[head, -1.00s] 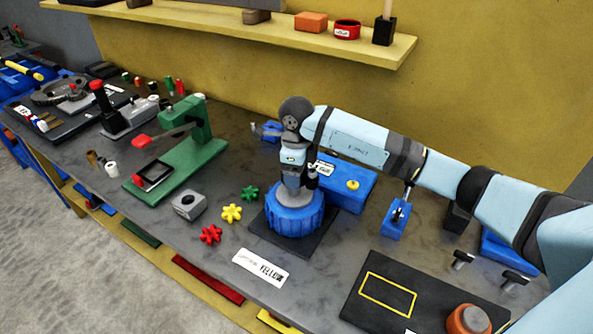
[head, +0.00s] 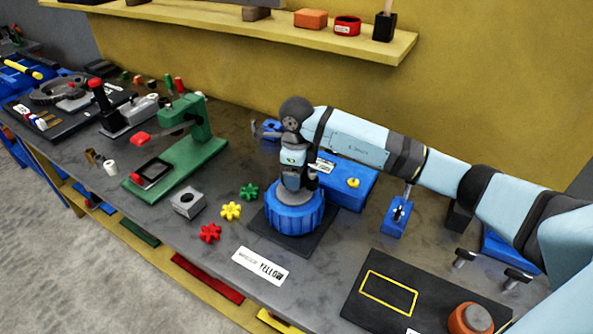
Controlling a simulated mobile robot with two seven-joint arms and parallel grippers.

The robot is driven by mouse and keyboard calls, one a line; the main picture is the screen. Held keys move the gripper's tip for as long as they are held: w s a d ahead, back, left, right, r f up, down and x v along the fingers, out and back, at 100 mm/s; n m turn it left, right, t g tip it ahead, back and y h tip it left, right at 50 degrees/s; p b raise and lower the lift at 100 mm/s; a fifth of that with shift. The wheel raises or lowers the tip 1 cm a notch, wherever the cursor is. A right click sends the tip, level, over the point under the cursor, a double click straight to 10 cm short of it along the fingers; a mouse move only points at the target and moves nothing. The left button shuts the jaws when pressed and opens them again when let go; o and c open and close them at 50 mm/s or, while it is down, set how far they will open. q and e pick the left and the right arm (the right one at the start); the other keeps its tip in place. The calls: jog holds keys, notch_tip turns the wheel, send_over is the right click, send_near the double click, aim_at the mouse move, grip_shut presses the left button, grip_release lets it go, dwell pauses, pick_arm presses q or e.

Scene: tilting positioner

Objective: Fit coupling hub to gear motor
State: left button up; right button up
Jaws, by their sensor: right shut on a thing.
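My right gripper (head: 294,186) points down over a blue ribbed drum (head: 295,218) on a black plate, which seems to be the gear motor. It is shut on a grey round part (head: 294,198) at the drum's top, likely the coupling hub. The fingers largely hide this part, so I cannot tell whether it is seated. Red (head: 210,233), yellow (head: 231,211) and green (head: 249,191) star-shaped pieces lie left of the drum. My left gripper is not in view.
A blue box (head: 358,192) with a yellow knob stands right behind the drum. A grey block (head: 187,203) and green press (head: 185,160) stand left. A black mat (head: 350,308) with a yellow outline lies front right. A shelf (head: 225,23) runs along the back wall.

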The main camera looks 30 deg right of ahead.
jog(key=shift+f+b, duration=1.35)
jog(key=shift+f, duration=0.55)
jog(key=o, duration=1.4)
jog(key=shift+o, duration=0.2)
notch_tip(320, 180, up, 14)
jog(key=b, duration=0.1)
jog(key=shift+f, duration=0.1)
